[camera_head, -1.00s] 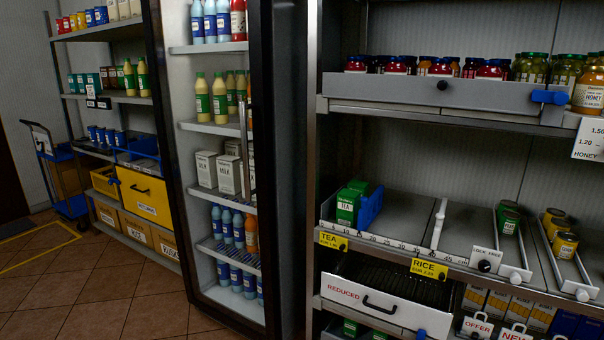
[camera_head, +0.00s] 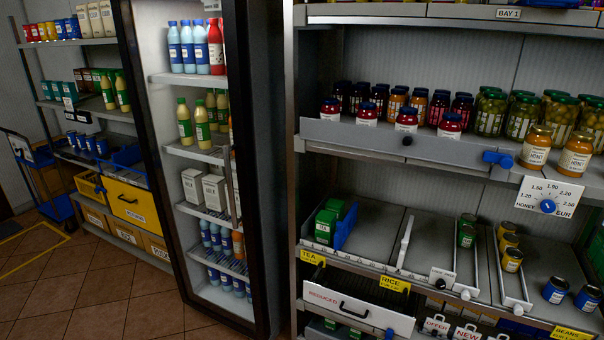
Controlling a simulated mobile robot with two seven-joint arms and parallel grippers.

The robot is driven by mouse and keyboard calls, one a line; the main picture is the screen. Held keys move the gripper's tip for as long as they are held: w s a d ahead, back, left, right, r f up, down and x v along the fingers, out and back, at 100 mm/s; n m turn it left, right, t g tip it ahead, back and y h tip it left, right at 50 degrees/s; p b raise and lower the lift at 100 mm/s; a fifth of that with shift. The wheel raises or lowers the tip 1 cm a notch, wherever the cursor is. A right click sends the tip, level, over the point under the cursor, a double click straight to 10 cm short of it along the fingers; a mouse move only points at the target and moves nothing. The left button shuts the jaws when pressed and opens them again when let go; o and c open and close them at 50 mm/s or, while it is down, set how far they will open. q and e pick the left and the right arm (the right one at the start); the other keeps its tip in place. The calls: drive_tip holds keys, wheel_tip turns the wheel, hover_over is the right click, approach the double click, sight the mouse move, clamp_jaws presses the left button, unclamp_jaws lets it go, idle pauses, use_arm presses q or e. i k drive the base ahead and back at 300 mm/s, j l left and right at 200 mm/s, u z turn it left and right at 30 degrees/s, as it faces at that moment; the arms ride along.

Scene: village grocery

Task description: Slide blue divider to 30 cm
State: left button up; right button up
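The blue divider (camera_head: 346,227) stands upright on the shelf (camera_head: 377,237) at right, close against the right side of the green tea boxes (camera_head: 326,222). A numbered scale runs along the shelf's front edge below it, but its figures are too small to read here. A white divider (camera_head: 404,243) stands further right on the same shelf, with bare shelf between the two. Neither of my grippers is in view.
Yellow tags for tea (camera_head: 312,258) and rice (camera_head: 394,284) hang on the shelf edge. Below is a "REDUCED" drawer (camera_head: 345,305) with a black handle. Jars (camera_head: 406,119) stand on the shelf above. A fridge (camera_head: 205,160) with bottles stands to the left.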

sight(344, 228)
drive_tip(key=i+l+u, duration=0.2)
drive_tip(key=i+u, duration=0.15)
drive_tip(key=i+l+u, duration=0.3)
drive_tip(key=i, duration=0.2)
